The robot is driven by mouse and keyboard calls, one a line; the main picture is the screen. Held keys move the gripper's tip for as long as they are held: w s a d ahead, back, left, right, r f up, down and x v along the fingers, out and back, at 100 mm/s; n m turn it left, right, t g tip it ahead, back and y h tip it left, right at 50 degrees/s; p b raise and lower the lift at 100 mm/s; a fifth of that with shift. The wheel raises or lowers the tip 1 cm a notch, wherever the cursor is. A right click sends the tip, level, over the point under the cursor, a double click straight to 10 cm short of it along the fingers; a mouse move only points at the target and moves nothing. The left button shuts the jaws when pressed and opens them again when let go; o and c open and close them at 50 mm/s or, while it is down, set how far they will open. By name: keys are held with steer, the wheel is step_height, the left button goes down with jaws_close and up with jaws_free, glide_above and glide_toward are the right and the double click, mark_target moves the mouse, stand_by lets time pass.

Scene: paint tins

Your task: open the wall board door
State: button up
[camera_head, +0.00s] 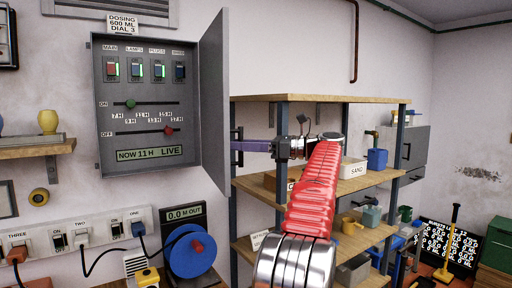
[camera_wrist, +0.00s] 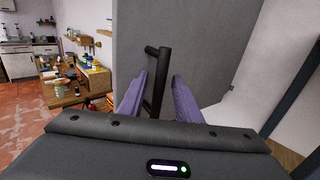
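The wall board (camera_head: 150,115) is a grey box on the wall in the head view, with switches, two sliders and a display reading "NOW 11 H LIVE". Its grey door (camera_head: 214,100) stands wide open, swung out on the right side. The door's dark handle (camera_head: 238,148) is on its right-hand face; it also shows in the wrist view (camera_wrist: 161,80). My gripper (camera_head: 240,146) is at the handle, with purple fingers. In the wrist view my gripper (camera_wrist: 160,82) has its fingers apart, one on each side of the handle bar, with gaps visible.
A shelf unit (camera_head: 330,99) with tins and boxes stands right of the door, close behind my gripper. A socket strip (camera_head: 90,238) and a blue cable reel (camera_head: 190,252) are below the board. A wooden wall shelf (camera_head: 35,148) is at the left.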

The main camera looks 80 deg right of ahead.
steer(key=s, duration=1.3)
steer(key=shift+s+d, duration=0.3)
steer(key=shift+c, duration=0.4)
